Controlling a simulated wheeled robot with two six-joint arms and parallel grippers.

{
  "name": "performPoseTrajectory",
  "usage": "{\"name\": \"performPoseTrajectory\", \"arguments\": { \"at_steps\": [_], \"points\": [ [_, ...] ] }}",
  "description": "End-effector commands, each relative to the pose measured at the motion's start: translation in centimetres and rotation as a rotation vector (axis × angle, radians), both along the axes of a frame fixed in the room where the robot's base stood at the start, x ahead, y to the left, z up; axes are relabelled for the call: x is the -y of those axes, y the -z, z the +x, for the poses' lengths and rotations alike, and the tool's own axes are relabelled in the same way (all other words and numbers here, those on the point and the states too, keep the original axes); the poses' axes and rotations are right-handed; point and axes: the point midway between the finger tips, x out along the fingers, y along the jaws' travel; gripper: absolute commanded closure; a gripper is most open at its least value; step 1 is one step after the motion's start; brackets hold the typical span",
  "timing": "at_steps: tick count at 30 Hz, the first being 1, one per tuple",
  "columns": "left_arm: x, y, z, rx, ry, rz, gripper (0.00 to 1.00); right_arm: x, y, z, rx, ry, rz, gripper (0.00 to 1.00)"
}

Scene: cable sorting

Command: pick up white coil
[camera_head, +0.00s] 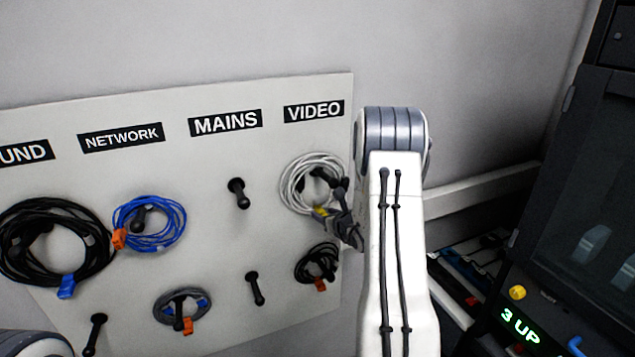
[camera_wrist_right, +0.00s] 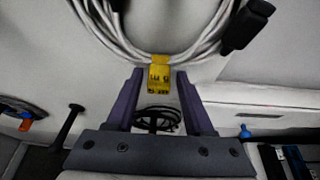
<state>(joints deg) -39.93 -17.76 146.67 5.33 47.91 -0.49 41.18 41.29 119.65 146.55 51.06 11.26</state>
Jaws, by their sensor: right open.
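The white coil (camera_head: 291,190) hangs on a black peg under the VIDEO label on the board. It also shows at the top of the right wrist view (camera_wrist_right: 205,42), with a yellow tag (camera_wrist_right: 160,62) wrapped round its lower strands. My right gripper (camera_head: 328,213) is at the lower edge of the coil, partly hidden by my own arm. In the wrist view its two fingers (camera_wrist_right: 160,75) are open, one on each side of the tag, with gaps between. The tips reach just below the strands. My left gripper is out of view.
A small black coil (camera_head: 312,263) hangs just below on the board. Blue (camera_head: 170,238), grey (camera_head: 163,306) and large black (camera_head: 12,262) coils hang further left. Bare pegs (camera_head: 239,193) stick out between. A dark cabinet (camera_head: 590,190) stands at right.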

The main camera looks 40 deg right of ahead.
Motion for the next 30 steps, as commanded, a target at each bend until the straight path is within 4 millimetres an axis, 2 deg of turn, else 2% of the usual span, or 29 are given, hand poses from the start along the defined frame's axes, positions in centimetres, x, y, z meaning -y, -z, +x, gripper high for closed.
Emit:
{"name": "performPoseTrajectory", "arguments": {
  "at_steps": [4,11,14,15,16,30],
  "points": [
    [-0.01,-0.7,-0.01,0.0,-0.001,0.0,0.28,0.16,0.41,0.96,-0.001,-0.001,0.0,0.47],
    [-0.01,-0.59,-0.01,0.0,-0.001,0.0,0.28,0.22,0.54,1.03,-0.001,0.0,-0.001,0.47],
    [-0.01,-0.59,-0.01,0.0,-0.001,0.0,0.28,0.21,0.54,1.01,-0.001,0.0,-0.001,0.82],
    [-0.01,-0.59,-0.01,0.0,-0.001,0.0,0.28,0.21,0.54,1.01,-0.001,0.0,-0.001,0.97],
    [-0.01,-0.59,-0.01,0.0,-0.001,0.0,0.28,0.21,0.54,1.01,-0.001,0.0,-0.001,1.0],
    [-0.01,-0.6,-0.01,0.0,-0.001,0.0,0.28,0.23,0.52,0.98,-0.001,0.0,-0.001,1.0]
  ]
}}
